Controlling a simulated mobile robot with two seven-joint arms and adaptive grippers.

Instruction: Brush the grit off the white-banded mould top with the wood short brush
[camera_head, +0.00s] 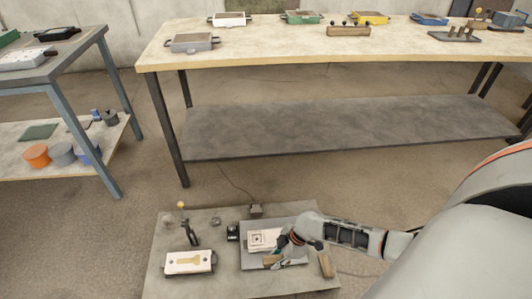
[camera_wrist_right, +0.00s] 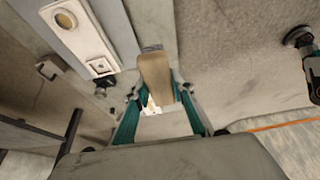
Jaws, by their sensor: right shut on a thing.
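A white-topped mould (camera_head: 262,238) with a square recess sits on the plate just behind the gripper. Another white-topped mould (camera_head: 187,262) with a tan key-shaped recess lies to the left. I cannot make out the white band or the grit. My left gripper is out of view.
The low table (camera_head: 225,283) has bare room at its front. A long bench (camera_head: 290,52) with several moulds stands behind.

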